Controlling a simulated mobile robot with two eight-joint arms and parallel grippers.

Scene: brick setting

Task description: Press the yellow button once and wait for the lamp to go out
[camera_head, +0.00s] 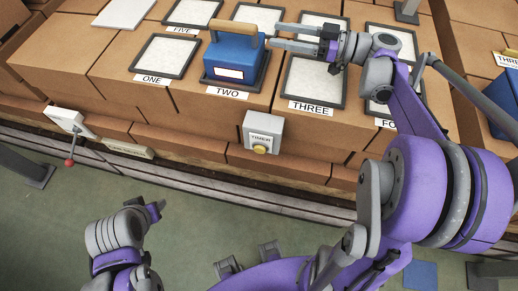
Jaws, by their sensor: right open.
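The yellow button (260,149) sits low on a pale box (263,131) marked TIMER, on the front face of the brick bench. I cannot make out a lamp for certain. My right gripper (276,37) is open, above the bench, its fingers pointing left, up and to the right of the button and apart from it. Its fingertips are close to the right end of the wooden handle of a blue block (233,58); I cannot tell whether they touch. My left gripper (157,210) is low, over the green floor, well away from the button; its finger gap is unclear.
The blue block stands on the pad marked TWO. Framed pads marked ONE (164,56) and THREE (314,81) flank it. A lever box with a red knob (69,162) is at the front left. The space before the button looks clear.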

